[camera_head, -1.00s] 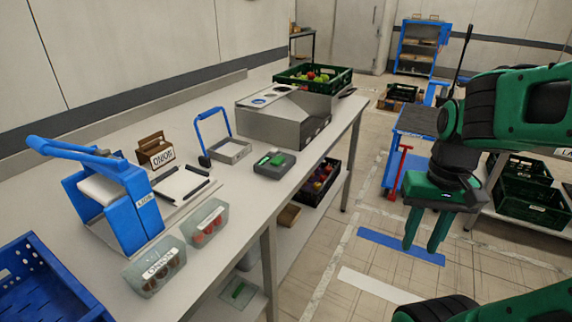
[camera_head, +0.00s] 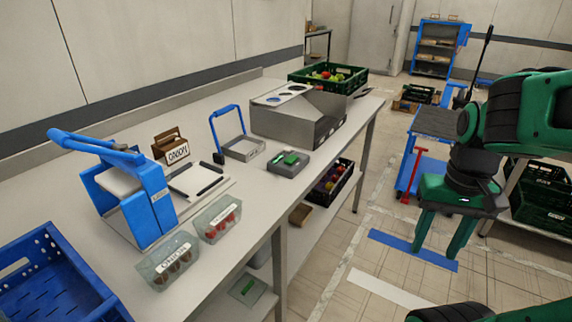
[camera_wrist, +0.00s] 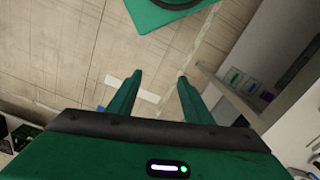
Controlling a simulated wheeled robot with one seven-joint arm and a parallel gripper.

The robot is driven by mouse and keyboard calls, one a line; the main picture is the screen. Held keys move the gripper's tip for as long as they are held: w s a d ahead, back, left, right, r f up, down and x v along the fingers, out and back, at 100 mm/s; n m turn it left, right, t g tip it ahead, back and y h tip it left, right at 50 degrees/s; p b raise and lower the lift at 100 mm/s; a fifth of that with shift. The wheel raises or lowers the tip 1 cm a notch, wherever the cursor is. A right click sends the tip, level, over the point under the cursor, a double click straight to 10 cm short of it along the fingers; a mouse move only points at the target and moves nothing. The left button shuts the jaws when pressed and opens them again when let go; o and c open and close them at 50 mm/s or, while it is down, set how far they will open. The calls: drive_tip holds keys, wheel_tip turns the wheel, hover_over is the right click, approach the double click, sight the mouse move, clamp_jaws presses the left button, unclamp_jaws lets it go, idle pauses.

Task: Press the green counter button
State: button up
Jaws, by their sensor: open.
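The green counter button (camera_head: 291,158) sits on top of a small dark grey box (camera_head: 279,166) on the workbench, close to its front edge. A second small green patch lies beside it on the same box. My gripper (camera_head: 437,250) hangs over the floor to the right of the bench, well apart from the button, with its two green fingers pointing down. In the wrist view my gripper (camera_wrist: 155,77) is open and empty, with floor between its fingers. The button is not seen in the wrist view.
The workbench (camera_head: 215,270) holds a blue press (camera_head: 140,205), tubs of onions (camera_head: 168,262) and tomatoes (camera_head: 217,219), a grey metal box (camera_head: 283,124) and a green crate (camera_head: 300,76). A blue cart (camera_head: 434,122) stands behind my arm. Floor between bench and gripper is clear.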

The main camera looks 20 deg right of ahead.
idle(0.3)
clamp_jaws()
idle(1.6)
